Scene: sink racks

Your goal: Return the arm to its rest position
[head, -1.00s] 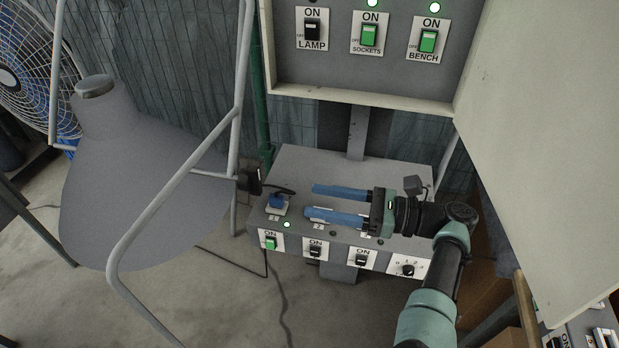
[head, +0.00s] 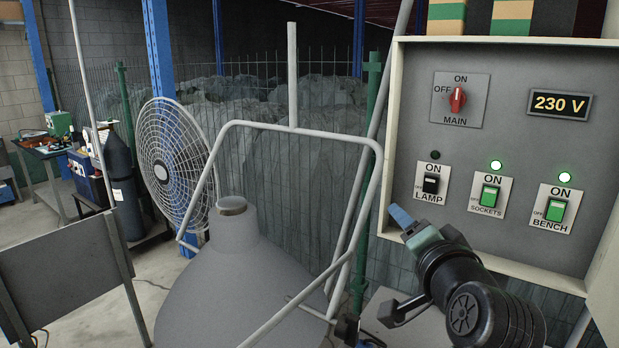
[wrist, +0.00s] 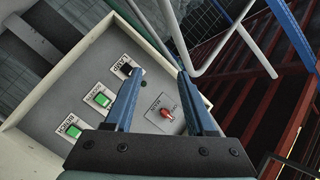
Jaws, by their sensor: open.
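My gripper (head: 402,218) is raised in front of the lower left part of the electrical panel (head: 400,130) in the head view, with its blue fingers pointing up and away. In the wrist view the two blue fingers (wrist: 155,95) are spread apart with nothing between them. Behind them show the panel's red main switch (wrist: 167,114) and the lamp, sockets and bench switches. In the head view my arm hides the panel's lower edge and part of the bench unit below.
The sockets switch (head: 487,196) and bench switch (head: 557,209) are lit green; the lamp's indicator (head: 435,155) is dark.

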